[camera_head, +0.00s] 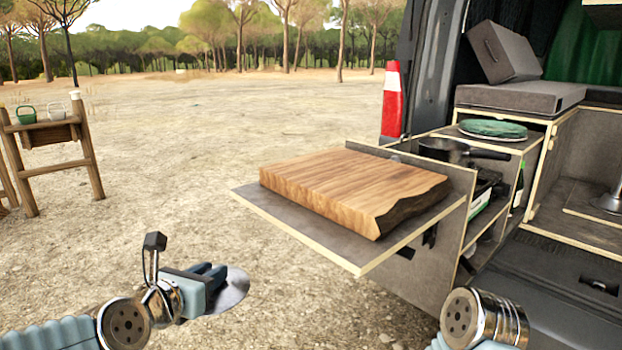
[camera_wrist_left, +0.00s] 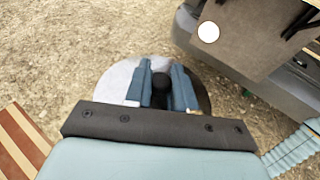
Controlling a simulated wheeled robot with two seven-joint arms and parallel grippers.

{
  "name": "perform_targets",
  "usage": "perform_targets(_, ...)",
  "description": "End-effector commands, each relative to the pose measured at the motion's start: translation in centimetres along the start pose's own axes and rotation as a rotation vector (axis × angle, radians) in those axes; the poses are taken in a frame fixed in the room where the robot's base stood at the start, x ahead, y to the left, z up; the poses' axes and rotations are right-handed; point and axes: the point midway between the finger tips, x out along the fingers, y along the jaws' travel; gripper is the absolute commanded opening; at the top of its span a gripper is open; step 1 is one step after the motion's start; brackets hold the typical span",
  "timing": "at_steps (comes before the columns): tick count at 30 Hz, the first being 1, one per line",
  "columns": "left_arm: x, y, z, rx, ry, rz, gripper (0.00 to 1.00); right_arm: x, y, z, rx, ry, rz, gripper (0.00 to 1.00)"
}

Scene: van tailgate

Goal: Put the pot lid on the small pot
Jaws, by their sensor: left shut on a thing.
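My left gripper (camera_head: 215,278) is shut on the pot lid (camera_head: 236,292), a shiny round metal disc held over bare ground at the lower left. In the left wrist view my left gripper (camera_wrist_left: 162,88) has its blue fingers either side of the lid's dark knob, and the lid (camera_wrist_left: 117,75) shows on both sides of them. A dark pot (camera_head: 440,149) with a long black handle sits at the van's side unit, behind the board, well apart from the lid. Its lower part is hidden. Part of my right arm shows at the bottom right; its gripper is out of frame.
A thick wooden board (camera_head: 350,185) lies on the grey pull-out shelf (camera_head: 290,228) between the lid and the pot. A green round item (camera_head: 492,128) lies on the unit top. A red-white cone (camera_head: 392,100) stands behind. Open ground lies left of the shelf.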

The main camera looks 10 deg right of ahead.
Motion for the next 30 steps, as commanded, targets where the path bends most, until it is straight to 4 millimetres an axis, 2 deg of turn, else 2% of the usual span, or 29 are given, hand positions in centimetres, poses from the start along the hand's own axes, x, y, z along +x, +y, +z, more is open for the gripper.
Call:
perform_targets(11, 4.3, 4.4, -8.9, -0.048, 0.008, 0.16, 0.0, 0.0, 0.0, 0.0, 0.0, 0.0, 0.0, 0.43)
perform_targets(24, 10.4, 10.5, -20.9, -0.12, 0.008, 0.385, 0.0, 0.0, 0.0, 0.0, 0.0, 0.0, 0.0, 0.43)
perform_targets(30, 10.2, 10.2, -20.7, -0.123, 0.008, 0.378, 0.0, 0.0, 0.0, 0.0, 0.0, 0.0, 0.0, 0.43)
